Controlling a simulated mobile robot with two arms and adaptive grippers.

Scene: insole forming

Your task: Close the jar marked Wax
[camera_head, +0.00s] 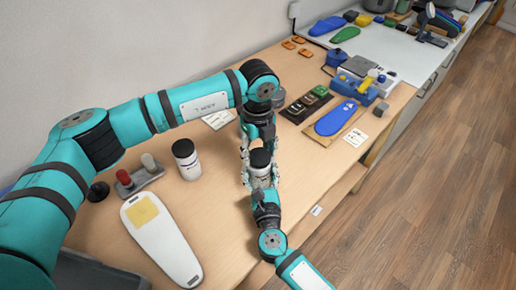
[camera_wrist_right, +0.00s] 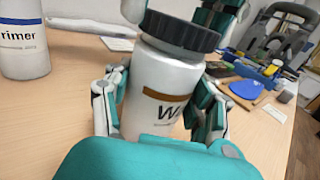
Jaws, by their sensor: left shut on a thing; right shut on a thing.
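The Wax jar (camera_head: 260,172) is a white jar above the middle of the table, and it fills the centre of the right wrist view (camera_wrist_right: 160,95), its brown-banded label starting with "W". Its black lid (camera_wrist_right: 180,28) is on its top; I cannot tell how tightly it sits. My right gripper (camera_wrist_right: 160,115) is shut around the jar's body from the front. My left gripper (camera_head: 260,152) reaches from behind and is shut at the lid; its fingers show only partly in the right wrist view.
A white jar with a black lid (camera_head: 187,162), labelled Primer, stands to the left. A white insole board (camera_head: 160,240) lies at front left, with a holder with red and white knobs (camera_head: 138,178) behind it. A blue insole (camera_head: 336,118) and tool tray (camera_head: 305,103) lie at right.

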